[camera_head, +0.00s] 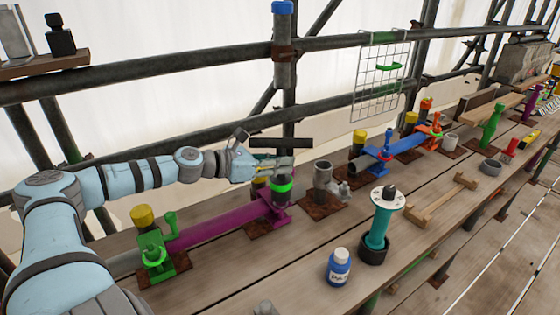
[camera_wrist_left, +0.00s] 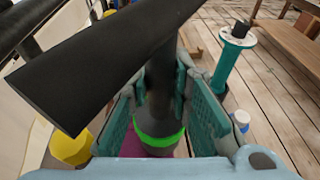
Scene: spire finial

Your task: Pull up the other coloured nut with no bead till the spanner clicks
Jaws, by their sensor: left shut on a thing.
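The spanner has a black bar handle (camera_head: 281,142), a dark shaft and a green-banded socket (camera_head: 282,186). My left gripper (camera_head: 288,166) is shut on its shaft; the teal-padded fingers (camera_wrist_left: 165,95) lie either side of it in the left wrist view. The socket stands over the purple clamp (camera_head: 278,208); whether it is seated on a nut is hidden. A green clamp (camera_head: 155,256) is at the other end of the purple tube (camera_head: 215,229). A blue clamp (camera_head: 382,153) and an orange clamp (camera_head: 434,131) stand further right. No bead can be made out. My right gripper is not in view.
A teal post (camera_head: 377,228) with a white flange stands right of the spanner, near a blue bottle (camera_head: 338,268). A grey cup-like fitting (camera_head: 322,180) is close beside the spanner. Scaffold rails run behind. Bare planks (camera_head: 240,285) lie in front.

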